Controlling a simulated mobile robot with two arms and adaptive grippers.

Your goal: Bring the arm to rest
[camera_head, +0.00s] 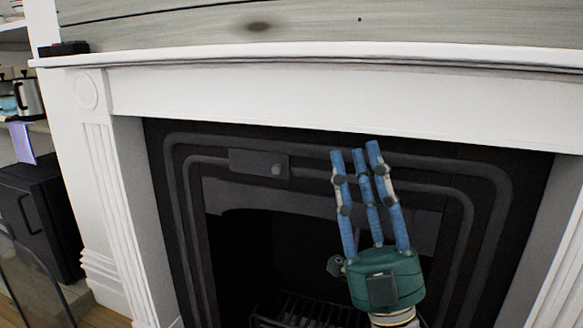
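My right gripper (358,160) is raised in front of the fireplace, with its blue fingers pointing up. Its green palm (385,280) is at the lower right of the picture. The fingers are extended and apart, with gaps between them and nothing held. The fingertips reach up near the lower edge of the white mantel front; I cannot tell how far they are from it. My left gripper does not show.
A black fireplace insert (235,165) with a grate (300,310) stands behind the gripper, framed by a white mantel (330,98). A small dark object (64,48) lies on the mantel shelf's left end. A black cabinet (45,215) and shelves with a metal pot (30,98) are at left.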

